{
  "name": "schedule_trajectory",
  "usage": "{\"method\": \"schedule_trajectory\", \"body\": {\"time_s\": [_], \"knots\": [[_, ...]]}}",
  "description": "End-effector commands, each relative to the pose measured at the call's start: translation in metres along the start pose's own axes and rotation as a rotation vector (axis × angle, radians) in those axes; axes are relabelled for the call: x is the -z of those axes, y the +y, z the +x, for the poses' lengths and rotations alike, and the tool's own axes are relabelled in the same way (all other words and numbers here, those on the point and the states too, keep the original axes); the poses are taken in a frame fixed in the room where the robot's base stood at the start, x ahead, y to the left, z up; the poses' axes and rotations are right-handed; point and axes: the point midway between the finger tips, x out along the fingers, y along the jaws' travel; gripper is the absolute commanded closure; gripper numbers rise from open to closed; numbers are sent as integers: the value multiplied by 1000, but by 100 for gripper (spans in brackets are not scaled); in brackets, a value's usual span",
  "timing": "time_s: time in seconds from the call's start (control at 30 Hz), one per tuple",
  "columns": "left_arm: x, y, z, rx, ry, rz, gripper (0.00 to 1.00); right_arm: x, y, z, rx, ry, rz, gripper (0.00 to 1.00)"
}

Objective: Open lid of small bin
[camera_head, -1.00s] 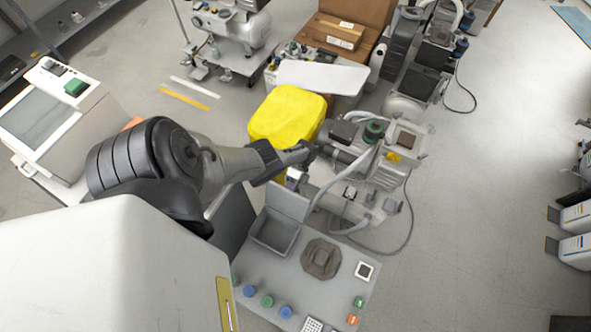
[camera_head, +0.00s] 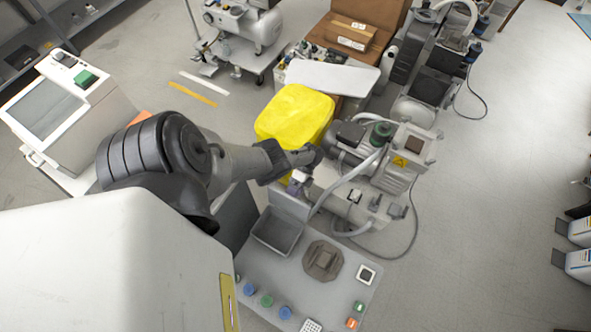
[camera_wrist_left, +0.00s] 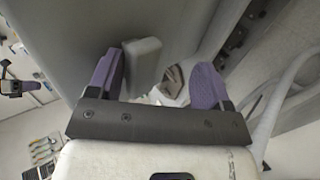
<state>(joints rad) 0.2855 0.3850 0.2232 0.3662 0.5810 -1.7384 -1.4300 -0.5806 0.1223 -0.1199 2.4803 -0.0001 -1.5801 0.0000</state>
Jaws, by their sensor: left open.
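The small grey bin (camera_head: 275,232) sits on the grey bench top, and I see into its empty-looking inside. Its lid (camera_head: 289,206) stands raised along the far side of the bin. My left gripper (camera_head: 298,182) is at the upper edge of the lid in the head view. In the left wrist view its two purple fingers (camera_wrist_left: 157,82) are spread apart, with a pale block (camera_wrist_left: 143,62) between them, nearer the left finger. I cannot tell whether they touch. What looks like my right gripper (camera_wrist_left: 16,86) shows small at the left edge of the wrist view.
A yellow container (camera_head: 294,117) stands just behind the left gripper. Grey compressor units with hoses (camera_head: 385,160) crowd its right side. A brown lumpy object (camera_head: 323,261) and several coloured knobs (camera_head: 267,300) are on the bench top (camera_head: 300,290). Open floor lies to the right.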

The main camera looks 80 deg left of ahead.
Motion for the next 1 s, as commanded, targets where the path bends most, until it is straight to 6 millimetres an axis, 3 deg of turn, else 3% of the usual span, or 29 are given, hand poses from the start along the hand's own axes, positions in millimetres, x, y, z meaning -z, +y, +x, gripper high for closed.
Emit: {"method": "schedule_trajectory", "body": {"time_s": [0.03, 0.37, 0.47, 0.8, 1.0], "knots": [[-2, 0, 10, -4, -5, -3, 40, 0, 0, 1, 1, 0, 1, 57], [-1, -1, 3, -2, -3, -2, 40, 0, -2, 1, 6, 1, 7, 57], [-1, -1, -10, 0, -3, -2, 40, 0, -2, 1, 6, 1, 8, 57], [0, -3, -83, 6, -1, -1, 40, -3, 0, 9, 0, -1, 0, 57], [-1, -3, -118, 7, -1, -1, 40, -5, 0, 16, -1, 0, -2, 57]]}}
